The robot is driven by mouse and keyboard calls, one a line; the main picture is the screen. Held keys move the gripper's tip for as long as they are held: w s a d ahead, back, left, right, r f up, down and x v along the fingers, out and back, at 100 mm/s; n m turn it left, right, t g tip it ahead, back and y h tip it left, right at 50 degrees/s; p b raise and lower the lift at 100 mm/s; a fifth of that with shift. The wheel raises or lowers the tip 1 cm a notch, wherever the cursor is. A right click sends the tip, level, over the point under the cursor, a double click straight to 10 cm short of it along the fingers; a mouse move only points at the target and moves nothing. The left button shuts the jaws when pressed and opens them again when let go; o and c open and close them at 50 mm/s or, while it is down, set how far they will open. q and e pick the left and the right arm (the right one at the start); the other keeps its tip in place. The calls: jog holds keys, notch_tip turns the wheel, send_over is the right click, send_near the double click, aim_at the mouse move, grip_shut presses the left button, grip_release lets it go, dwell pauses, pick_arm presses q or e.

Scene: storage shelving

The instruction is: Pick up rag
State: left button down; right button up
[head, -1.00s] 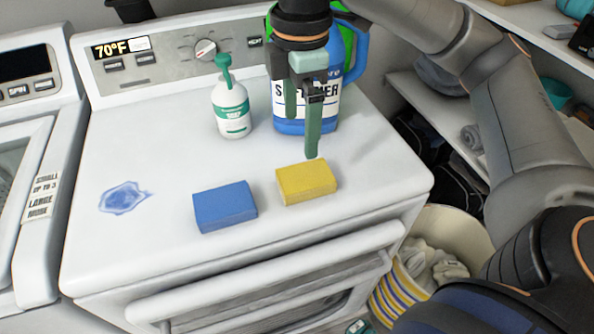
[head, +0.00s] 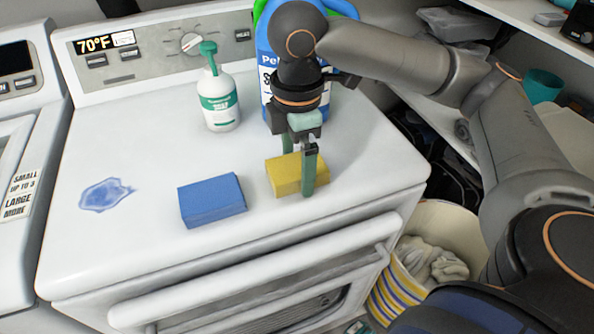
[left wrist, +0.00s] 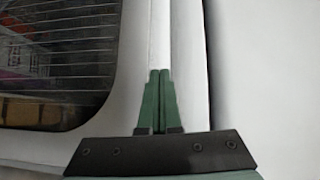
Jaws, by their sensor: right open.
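A yellow sponge-like block (head: 284,177) and a blue one (head: 212,200) lie on the white machine top in the head view. My right gripper (head: 298,172) is open and points down at the yellow block. One finger overlaps the block's front right side, and the other shows at its back edge. I cannot tell whether they touch it. Crumpled whitish cloth (head: 436,262) lies in the striped basket at lower right. In the left wrist view my left gripper (left wrist: 160,75) is shut with nothing visible between its fingers, in front of a white appliance surface.
A white pump bottle (head: 219,101) and a large blue detergent jug (head: 267,75) stand behind the blocks. A blue spill (head: 105,194) lies on the top's left. The striped basket (head: 395,290) stands right of the machine, below shelves (head: 425,112).

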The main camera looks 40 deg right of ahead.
jog(key=c, duration=1.2)
jog(key=shift+c, duration=0.2)
